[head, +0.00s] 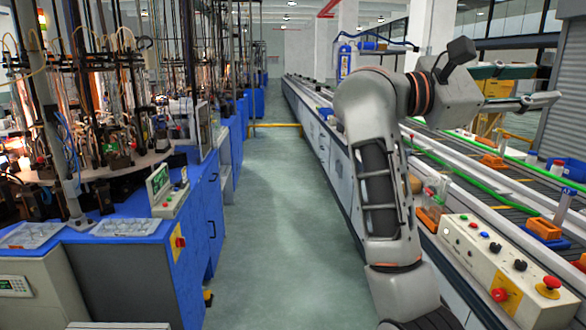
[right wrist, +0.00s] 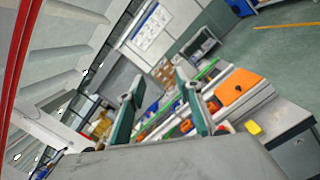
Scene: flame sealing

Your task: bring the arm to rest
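My right arm rises from the bottom of the head view, bends at the top and points right. My right gripper (head: 545,84) is held up over the conveyor line at the right, with its two fingers apart and nothing between them. In the right wrist view the two green-grey fingers (right wrist: 158,82) also stand apart and empty, with the tilted hall behind them. My left arm and left gripper are not in the head view.
The conveyor line with a control box (head: 505,265) and orange blocks (head: 546,228) runs along the right. Blue-topped machine benches (head: 110,238) with glass trays (head: 125,226) stand at the left. The green floor aisle (head: 275,220) between them is clear.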

